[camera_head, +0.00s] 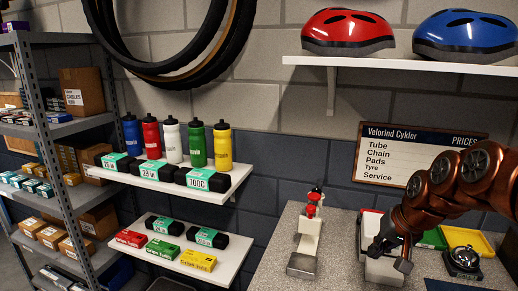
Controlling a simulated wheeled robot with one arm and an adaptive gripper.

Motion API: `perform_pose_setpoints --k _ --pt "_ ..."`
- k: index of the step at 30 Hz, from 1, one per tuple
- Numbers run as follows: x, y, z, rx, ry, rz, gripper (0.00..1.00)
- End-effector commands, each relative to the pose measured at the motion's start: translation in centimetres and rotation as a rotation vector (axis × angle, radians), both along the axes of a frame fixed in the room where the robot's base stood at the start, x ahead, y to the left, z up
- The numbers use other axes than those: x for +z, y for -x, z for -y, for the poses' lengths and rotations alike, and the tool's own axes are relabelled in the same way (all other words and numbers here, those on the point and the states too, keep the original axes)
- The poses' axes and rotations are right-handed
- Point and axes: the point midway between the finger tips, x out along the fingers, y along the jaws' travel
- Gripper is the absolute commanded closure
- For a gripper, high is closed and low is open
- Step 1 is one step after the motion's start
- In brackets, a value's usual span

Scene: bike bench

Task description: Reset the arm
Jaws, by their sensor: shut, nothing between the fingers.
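My copper-coloured arm (445,188) reaches in from the right edge over the grey workbench. My dark gripper (389,258) points down at the arm's end, above or just in front of a pale bin (384,275). It is shut with nothing in it. The gripper partly covers the bins behind it, and I cannot tell whether it touches the pale bin.
A red-and-white device (308,235) stands on the bench (270,265) to the left. A scale-like device (463,261) and a yellow tray (468,240) are right. A price board (415,158) hangs behind. Shelves with bottles (172,140) and boxes are left.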

Motion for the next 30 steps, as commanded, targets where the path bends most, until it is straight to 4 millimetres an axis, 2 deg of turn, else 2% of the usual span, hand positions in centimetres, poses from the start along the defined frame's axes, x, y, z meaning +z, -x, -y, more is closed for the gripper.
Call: perform_pose_setpoints --k 1,3,7,12,15,18,21,24,30 --pt "-0.4 2.1 -2.0 0.046 0.018 -0.034 1.00" --pt "-1.3 5.0 -4.2 0.104 0.041 -0.089 1.00" --pt "-3.0 10.8 -7.1 0.193 0.090 -0.191 1.00" --pt "-5.3 18.8 -8.9 0.280 0.153 -0.327 1.00" --pt "-6.5 23.0 -9.2 0.311 0.183 -0.401 1.00" --pt "-7.3 26.3 -9.3 0.329 0.203 -0.455 1.00" --pt "-7.9 28.5 -9.1 0.339 0.216 -0.495 1.00" --pt "-8.2 29.5 -9.0 0.342 0.222 -0.512 1.00" --pt "-8.2 29.6 -9.0 0.343 0.223 -0.514 1.00"
